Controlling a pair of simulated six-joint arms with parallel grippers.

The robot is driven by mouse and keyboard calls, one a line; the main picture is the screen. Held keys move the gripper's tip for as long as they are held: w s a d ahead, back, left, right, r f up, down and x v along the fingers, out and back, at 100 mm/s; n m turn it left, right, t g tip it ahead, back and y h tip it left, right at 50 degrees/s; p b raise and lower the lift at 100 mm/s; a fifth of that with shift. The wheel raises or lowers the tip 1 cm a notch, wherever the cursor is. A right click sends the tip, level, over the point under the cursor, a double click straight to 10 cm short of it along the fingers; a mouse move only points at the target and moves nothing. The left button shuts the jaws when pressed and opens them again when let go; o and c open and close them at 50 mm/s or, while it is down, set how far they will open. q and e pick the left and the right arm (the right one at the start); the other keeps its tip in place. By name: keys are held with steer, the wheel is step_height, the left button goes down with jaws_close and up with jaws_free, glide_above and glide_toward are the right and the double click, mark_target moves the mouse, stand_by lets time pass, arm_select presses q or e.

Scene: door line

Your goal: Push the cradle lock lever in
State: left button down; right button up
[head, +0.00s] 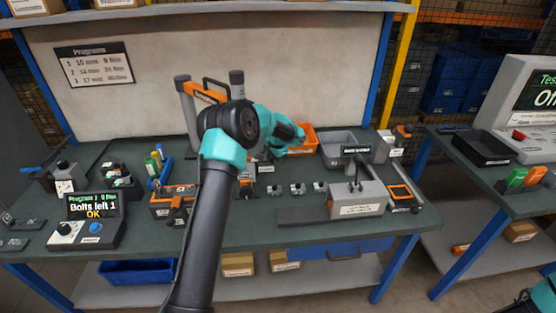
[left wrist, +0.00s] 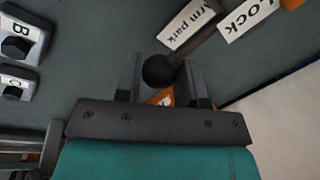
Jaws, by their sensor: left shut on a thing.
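In the left wrist view, my left gripper (left wrist: 163,72) has its two dark fingers on either side of the black ball knob of the lock lever (left wrist: 160,71) and is shut on it. The lever's dark shaft runs from the knob to the upper right, beside the white LOCK label (left wrist: 249,18) and the "Arm park" label (left wrist: 187,24). In the head view my left arm reaches over the bench; its dark joint and teal wrist cover the fingers and the lever. I cannot tell there how far in the lever is.
Several small bolt pieces (head: 297,188) stand on the bench (head: 262,226) in front. A program display (head: 92,205) stands at left. Part of my right arm shows at the bottom right.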

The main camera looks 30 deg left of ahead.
arm_select(q)
steer(key=shift+s+a, duration=0.1)
steer(key=shift+s, duration=0.05)
steer(key=c, duration=0.8)
jaws_free()
steer(key=shift+s+a, duration=0.1)
steer(key=shift+o, duration=0.2)
steer(key=r, duration=0.3)
steer(key=d+r, duration=0.1)
steer(key=r, duration=0.3)
steer(key=shift+s+d+r, duration=0.2)
